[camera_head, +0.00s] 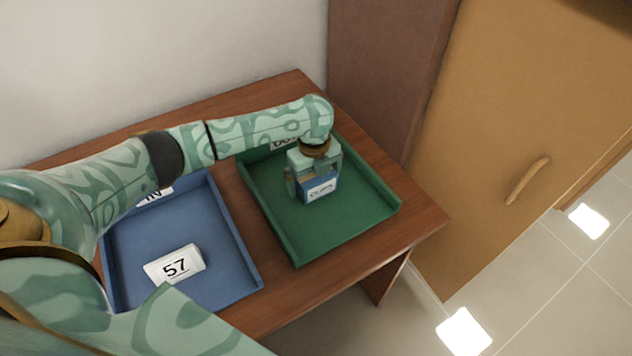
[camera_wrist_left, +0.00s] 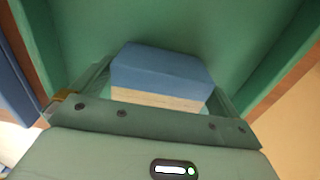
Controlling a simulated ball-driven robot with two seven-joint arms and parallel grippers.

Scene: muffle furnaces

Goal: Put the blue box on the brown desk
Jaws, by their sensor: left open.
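The small blue box (camera_head: 320,190) with a white label is in the green tray on the brown desk (camera_head: 425,222). In the left wrist view the blue box (camera_wrist_left: 160,68) shows a blue face and a pale lower face. My left gripper (camera_head: 314,184) reaches down over the box from above, with its open fingers on either side of it. In the left wrist view the box lies between the fingers of the gripper (camera_wrist_left: 162,85). I cannot tell whether the fingers touch it. My right gripper is not in view.
The green tray (camera_head: 335,235) has raised walls and stands on the desk's right part. A blue tray (camera_head: 225,232) to its left holds a white block marked 57 (camera_head: 174,265). A tan cabinet (camera_head: 515,110) stands to the right. A bare desk strip runs along the front.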

